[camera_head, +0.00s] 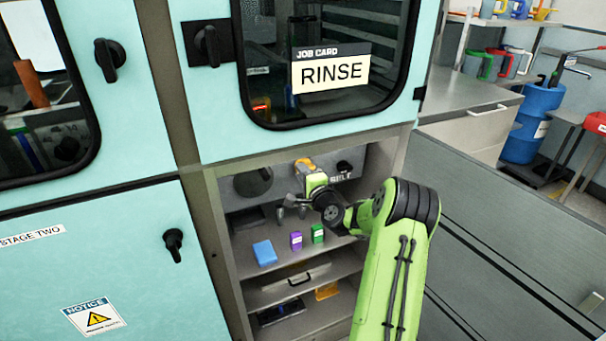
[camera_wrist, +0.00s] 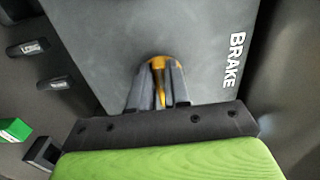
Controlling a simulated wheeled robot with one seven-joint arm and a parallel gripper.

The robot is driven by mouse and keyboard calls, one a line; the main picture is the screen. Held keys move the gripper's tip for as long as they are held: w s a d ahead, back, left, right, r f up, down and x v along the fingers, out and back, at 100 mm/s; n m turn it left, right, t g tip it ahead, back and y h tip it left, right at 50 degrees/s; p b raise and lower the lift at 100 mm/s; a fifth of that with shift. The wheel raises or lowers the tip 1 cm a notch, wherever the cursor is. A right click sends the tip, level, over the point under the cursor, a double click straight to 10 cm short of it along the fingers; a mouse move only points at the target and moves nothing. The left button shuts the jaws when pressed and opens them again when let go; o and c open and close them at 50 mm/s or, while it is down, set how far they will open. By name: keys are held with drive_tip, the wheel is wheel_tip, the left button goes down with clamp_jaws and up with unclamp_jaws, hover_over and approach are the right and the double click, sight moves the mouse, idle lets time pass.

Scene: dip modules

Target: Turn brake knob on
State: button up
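The brake knob is yellow-orange with a narrow raised grip. It sits on a grey panel beside the word BRAKE (camera_wrist: 236,60). In the wrist view the brake knob (camera_wrist: 159,88) shows between my fingers, its base partly hidden by them. My gripper (camera_wrist: 160,95) points at the panel, and its two grey fingers lie close against the sides of the raised grip. In the head view the yellow brake knob (camera_head: 304,166) shows at the top of the open bay, partly covered by my green wrist.
A black knob (camera_head: 344,167) marked BELT sits right of the brake knob. A blue block (camera_head: 265,253), a purple block (camera_head: 296,241) and a green block (camera_head: 318,234) stand on the shelf below. The bay's side walls bound the space around my arm.

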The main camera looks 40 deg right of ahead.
drive_tip(key=o, duration=0.4)
drive_tip(key=b+v, duration=0.2)
drive_tip(key=v, duration=1.3)
drive_tip(key=shift+s+a+b, duration=0.2)
drive_tip(key=shift+s+b, duration=0.15)
drive_tip(key=shift+b, duration=0.05)
